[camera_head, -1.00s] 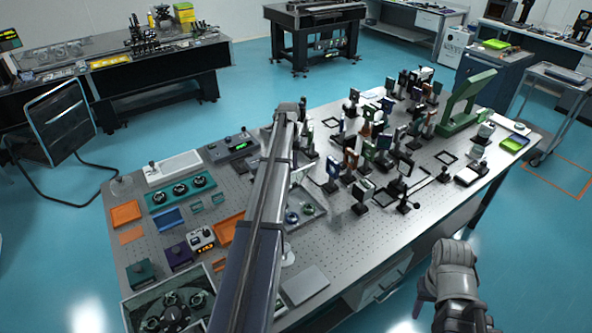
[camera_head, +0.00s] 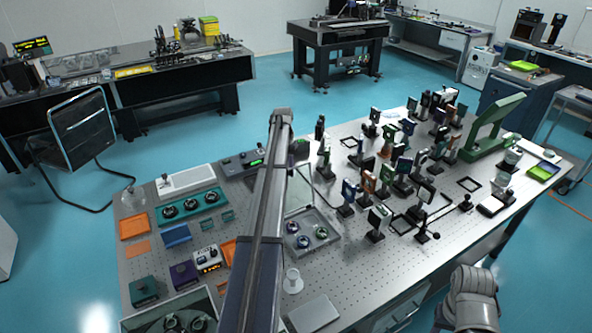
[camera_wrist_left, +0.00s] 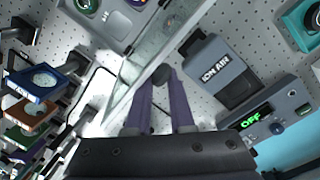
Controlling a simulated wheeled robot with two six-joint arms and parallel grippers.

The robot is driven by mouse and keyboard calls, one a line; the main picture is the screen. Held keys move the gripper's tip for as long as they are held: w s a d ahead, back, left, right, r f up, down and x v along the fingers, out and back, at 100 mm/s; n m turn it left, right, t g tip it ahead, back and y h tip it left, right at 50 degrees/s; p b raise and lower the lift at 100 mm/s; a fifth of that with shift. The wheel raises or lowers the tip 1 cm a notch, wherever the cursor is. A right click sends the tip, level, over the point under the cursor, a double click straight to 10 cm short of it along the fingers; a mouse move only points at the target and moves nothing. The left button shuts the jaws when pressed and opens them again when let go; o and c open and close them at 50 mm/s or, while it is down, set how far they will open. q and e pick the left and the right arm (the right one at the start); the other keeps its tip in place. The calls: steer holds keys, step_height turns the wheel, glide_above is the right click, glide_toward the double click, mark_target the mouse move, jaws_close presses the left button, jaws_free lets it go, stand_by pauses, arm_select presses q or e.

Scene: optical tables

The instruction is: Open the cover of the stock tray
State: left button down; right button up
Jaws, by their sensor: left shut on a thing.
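The stock tray (camera_head: 325,238) is a shallow grey tray with several round optics in it, on the perforated table right of my left arm. Its clear glass cover (camera_head: 298,196) stands raised at the tray's far side. In the left wrist view the cover (camera_wrist_left: 140,75) is a tilted glass pane beside the fingers, with part of the tray (camera_wrist_left: 105,22) beyond it. My left gripper (camera_head: 298,150) is partly hidden by its arm. In the wrist view its purple fingers (camera_wrist_left: 163,85) are shut on a dark knob (camera_wrist_left: 163,73) at the cover's edge. My right gripper cannot be made out.
An ion air box (camera_wrist_left: 228,75) and a controller with a green display (camera_head: 250,163) stand close to the left gripper. Several mounted optics (camera_head: 375,180) crowd the table to the right. A white stand (camera_head: 292,281) and a grey plate (camera_head: 314,313) lie nearer.

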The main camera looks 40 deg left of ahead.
arm_select(q)
steer(key=shift+s+a+f, duration=0.25)
steer(key=shift+s+a, duration=0.25)
steer(key=shift+a, duration=0.1)
arm_select(e)
steer(key=shift+w+f, duration=0.25)
steer(key=shift+w, duration=0.15)
arm_select(q)
steer(key=c, duration=1.3)
jaws_free()
steer(key=o, duration=0.3)
steer(key=shift+s+a, duration=0.15)
steer(key=o, duration=0.4)
steer(key=shift+f, duration=0.1)
steer(key=shift+w, duration=0.2)
arm_select(e)
steer(key=shift+a, duration=0.3)
arm_select(q)
steer(key=shift+w, duration=0.15)
arm_select(e)
steer(key=shift+r, duration=0.1)
